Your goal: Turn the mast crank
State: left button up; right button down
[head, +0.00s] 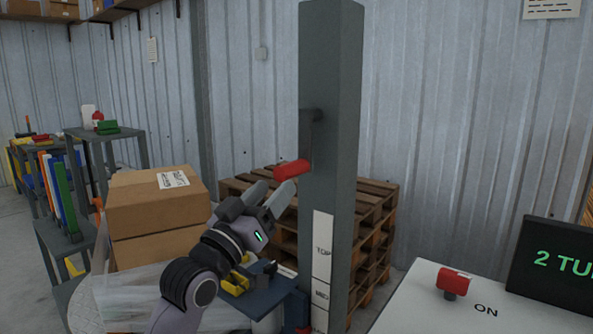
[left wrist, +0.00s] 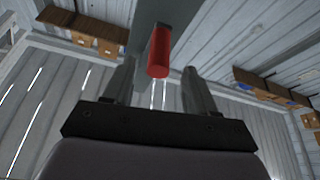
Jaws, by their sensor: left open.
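The grey mast (head: 331,120) stands upright in the middle of the head view, with TOP and MID labels on its lower face. Its crank has a dark arm (head: 309,140) and a red handle (head: 292,170) that points left. My left gripper (head: 268,192) is open just below and left of the red handle. In the left wrist view, the red handle (left wrist: 159,52) shows between and beyond the two fingers of my gripper (left wrist: 160,85). The fingers are not closed on it. My right gripper is not in view.
Stacked cardboard boxes (head: 157,205) stand left of my arm. Wooden pallets (head: 375,215) are behind the mast. At the right, a white table (head: 415,300) carries a red-topped switch (head: 454,280) marked ON and a dark display (head: 555,262). Shelving (head: 95,135) stands at far left.

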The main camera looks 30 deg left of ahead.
aim_at(302, 158)
pick_arm(q)
jog(key=shift+x, duration=3.35)
grip_shut()
